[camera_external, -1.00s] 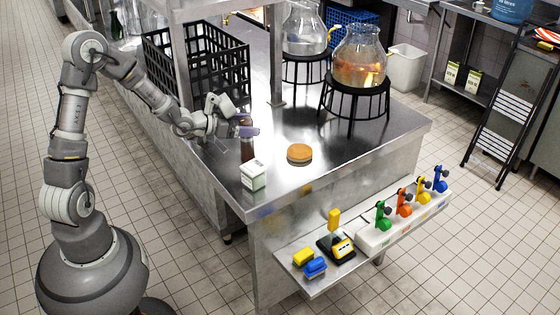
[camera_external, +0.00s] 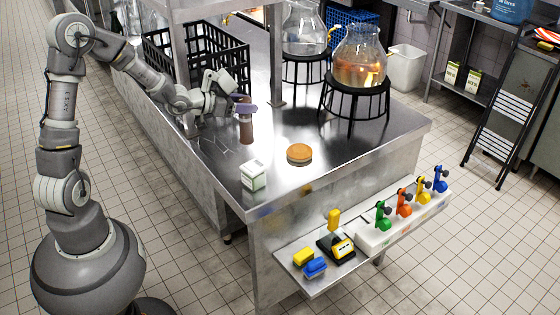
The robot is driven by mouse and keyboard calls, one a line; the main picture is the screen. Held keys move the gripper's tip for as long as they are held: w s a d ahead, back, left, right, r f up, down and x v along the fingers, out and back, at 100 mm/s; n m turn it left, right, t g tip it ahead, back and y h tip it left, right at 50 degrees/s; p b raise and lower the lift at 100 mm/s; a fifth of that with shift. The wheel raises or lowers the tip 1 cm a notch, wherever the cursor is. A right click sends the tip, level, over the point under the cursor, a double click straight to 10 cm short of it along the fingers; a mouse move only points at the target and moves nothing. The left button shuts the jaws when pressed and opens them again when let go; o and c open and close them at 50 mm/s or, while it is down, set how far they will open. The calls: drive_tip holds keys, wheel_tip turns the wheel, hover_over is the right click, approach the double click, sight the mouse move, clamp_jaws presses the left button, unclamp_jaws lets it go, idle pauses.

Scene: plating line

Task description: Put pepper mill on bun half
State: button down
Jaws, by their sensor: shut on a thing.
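The pepper mill (camera_external: 246,132) is a brown upright cylinder, held above the steel counter near its left side. My gripper (camera_external: 244,106) is shut on the upper part of the mill, and its fingers hide the mill's top. The bun half (camera_external: 299,153) is a round, orange-brown disc lying on the counter, to the right of and nearer the front than the mill. The mill and the bun half are apart.
A white and green box (camera_external: 253,175) stands on the counter in front of the mill. A black crate (camera_external: 215,60) is behind my gripper. Glass jars on black stands, one with amber liquid (camera_external: 357,65), stand behind the bun half. The counter around the bun half is clear.

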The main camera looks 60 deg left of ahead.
drive_tip(key=w+d+r+p, duration=0.1)
drive_tip(key=w+d+r, duration=0.25)
drive_tip(key=w, duration=0.35)
drive_tip(key=w+d+r+p, duration=0.1)
drive_tip(key=w+d+r, duration=0.1)
drive_tip(key=w+d, duration=0.35)
wheel_tip(320, 180, down, 10)
drive_tip(key=w+a+b, duration=0.1)
drive_tip(key=w+b, duration=0.1)
drive_tip(key=b, duration=0.2)
drive_tip(key=shift+w, duration=0.25)
drive_tip(key=shift+r, duration=0.15)
drive_tip(key=shift+c, duration=2.3)
unclamp_jaws()
drive_tip(key=shift+f, duration=0.2)
